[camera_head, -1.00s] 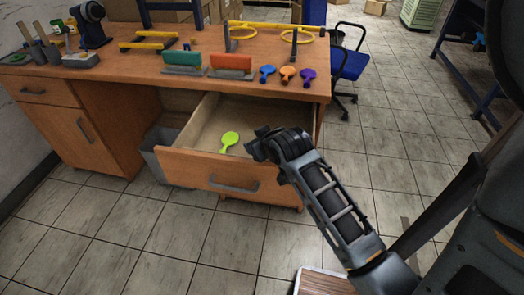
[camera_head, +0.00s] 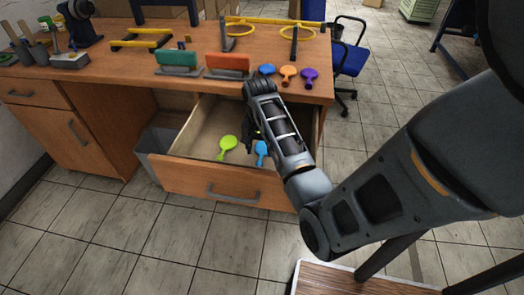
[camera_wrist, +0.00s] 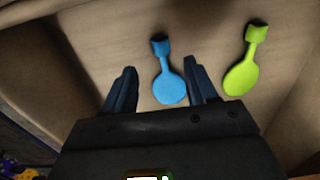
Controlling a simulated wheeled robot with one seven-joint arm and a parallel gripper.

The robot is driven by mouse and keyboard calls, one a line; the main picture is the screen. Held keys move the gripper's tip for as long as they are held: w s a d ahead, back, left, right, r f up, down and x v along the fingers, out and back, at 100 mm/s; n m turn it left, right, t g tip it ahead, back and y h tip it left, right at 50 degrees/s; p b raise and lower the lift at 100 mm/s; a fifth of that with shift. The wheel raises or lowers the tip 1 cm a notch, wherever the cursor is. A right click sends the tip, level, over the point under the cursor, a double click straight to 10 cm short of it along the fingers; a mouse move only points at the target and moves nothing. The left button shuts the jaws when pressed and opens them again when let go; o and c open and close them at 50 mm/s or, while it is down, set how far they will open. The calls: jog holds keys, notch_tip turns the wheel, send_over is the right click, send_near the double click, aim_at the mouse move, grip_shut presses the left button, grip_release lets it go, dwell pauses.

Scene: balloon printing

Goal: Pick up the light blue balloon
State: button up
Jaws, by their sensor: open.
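The light blue balloon (camera_head: 262,151) lies in the open drawer, partly hidden by my arm in the head view. In the wrist view the light blue balloon (camera_wrist: 170,86) lies flat on the drawer floor, its round end between my two fingertips in the picture and its neck pointing away. My gripper (camera_wrist: 160,85) is open and empty, with one finger to each side of the balloon. I cannot tell how high the fingers are above it. In the head view my gripper (camera_head: 250,128) is over the drawer, mostly hidden behind the arm.
A lime green balloon (camera_head: 228,145) lies beside the blue one, to its left in the head view. The drawer (camera_head: 205,183) has raised walls around both. Blue (camera_head: 267,70), orange (camera_head: 288,72) and purple (camera_head: 310,74) balloons lie on the desk (camera_head: 110,75) above, near its right edge.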

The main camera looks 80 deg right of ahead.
aim_at(259, 162)
notch_tip(259, 162, down, 6)
jog(key=shift+w+f, duration=0.1)
jog(key=shift+f, duration=0.15)
jog(key=shift+c, duration=0.3)
jog(key=c, duration=0.9)
